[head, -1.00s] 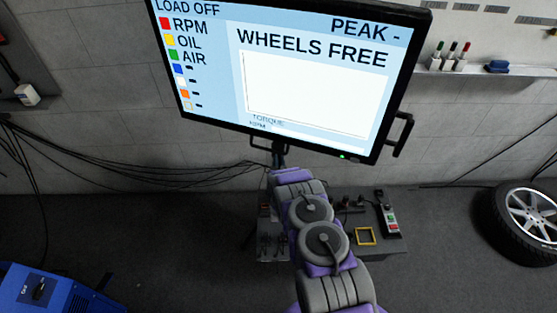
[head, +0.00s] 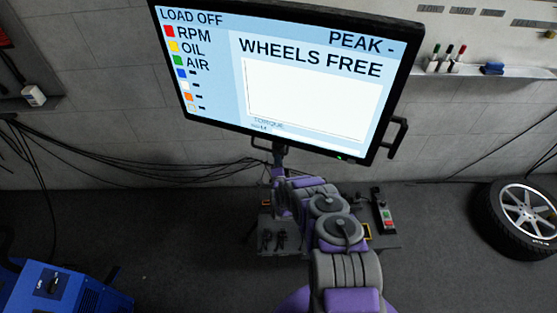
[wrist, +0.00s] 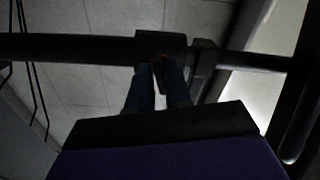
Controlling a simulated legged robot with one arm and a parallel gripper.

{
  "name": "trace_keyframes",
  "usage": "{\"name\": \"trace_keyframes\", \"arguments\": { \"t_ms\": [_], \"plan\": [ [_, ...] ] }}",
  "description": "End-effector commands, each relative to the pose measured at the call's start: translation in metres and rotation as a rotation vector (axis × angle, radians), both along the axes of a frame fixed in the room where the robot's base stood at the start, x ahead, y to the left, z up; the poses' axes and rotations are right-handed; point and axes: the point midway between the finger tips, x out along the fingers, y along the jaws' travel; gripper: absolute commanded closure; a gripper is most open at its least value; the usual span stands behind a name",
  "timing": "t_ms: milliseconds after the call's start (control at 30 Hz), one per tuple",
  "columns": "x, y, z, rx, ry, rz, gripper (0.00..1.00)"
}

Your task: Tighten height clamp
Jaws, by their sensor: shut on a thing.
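The height clamp shows in the wrist view as a dark collar (wrist: 172,43) around a dark post. A thin clamp lever (wrist: 158,66) hangs from it between my fingertips. My gripper (wrist: 160,78) is shut on this lever, with one finger on each side. The lever's lower end is hidden between the fingers. In the head view the screen's post (head: 279,156) shows just below the large screen (head: 310,95). There my own arm covers the gripper and the clamp.
A low dark unit with a button box (head: 384,215) stands behind my arm. Cables (head: 130,165) run along the wall. Grey floor is open left of my arm.

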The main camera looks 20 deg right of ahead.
Motion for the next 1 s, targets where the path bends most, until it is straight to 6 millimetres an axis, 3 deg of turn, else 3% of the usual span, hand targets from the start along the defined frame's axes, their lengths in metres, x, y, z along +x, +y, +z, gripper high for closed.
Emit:
{"name": "trace_keyframes", "arguments": {
  "t_ms": [400, 1000],
  "plan": [
    [-0.0010, -0.0016, -0.0033, 0.222, -0.058, -0.003, 1.00],
    [-0.0017, -0.0025, -0.0048, 0.269, -0.068, -0.006, 1.00]
  ]
}}
